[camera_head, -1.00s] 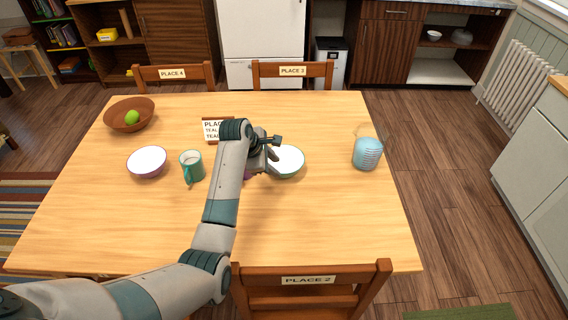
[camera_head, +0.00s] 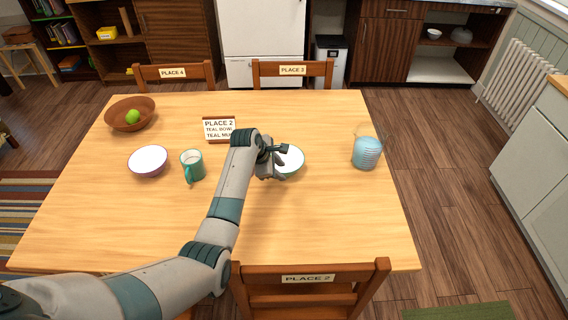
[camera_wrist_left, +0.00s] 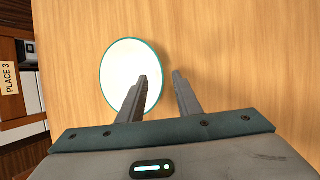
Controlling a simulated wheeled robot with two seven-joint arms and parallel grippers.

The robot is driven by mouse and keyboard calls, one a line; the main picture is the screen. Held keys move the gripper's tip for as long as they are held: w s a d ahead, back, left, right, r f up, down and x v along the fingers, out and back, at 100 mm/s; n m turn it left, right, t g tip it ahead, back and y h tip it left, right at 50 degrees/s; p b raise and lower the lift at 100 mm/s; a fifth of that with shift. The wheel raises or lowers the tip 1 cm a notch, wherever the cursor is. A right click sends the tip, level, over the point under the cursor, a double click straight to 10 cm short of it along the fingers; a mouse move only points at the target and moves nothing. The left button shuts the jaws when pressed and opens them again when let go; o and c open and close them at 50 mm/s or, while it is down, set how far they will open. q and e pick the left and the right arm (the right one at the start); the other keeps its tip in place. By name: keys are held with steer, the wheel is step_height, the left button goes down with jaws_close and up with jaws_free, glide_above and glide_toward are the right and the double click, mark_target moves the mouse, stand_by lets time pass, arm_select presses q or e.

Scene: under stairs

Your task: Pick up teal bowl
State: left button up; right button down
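The teal bowl (camera_head: 292,160), white inside with a teal rim, sits upright on the table, partly hidden behind my left gripper (camera_head: 277,171). The bowl also shows in the left wrist view (camera_wrist_left: 121,72), left of centre. There my left gripper (camera_wrist_left: 160,76) is open and empty. One finger overlaps the bowl's inside near its rim and the other is outside over bare wood. I cannot tell whether the fingers touch the bowl. My right gripper is not in view.
A teal mug (camera_head: 193,166), a white bowl with a purple outside (camera_head: 148,161) and a sign (camera_head: 219,129) stand left of my arm. A brown bowl (camera_head: 128,116) with a green fruit is farther left. A blue striped pitcher (camera_head: 367,152) stands right. The table's front right is clear.

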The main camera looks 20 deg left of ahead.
arm_select(q)
steer(key=shift+x, duration=1.95)
steer(key=shift+s, duration=0.15)
jaws_close()
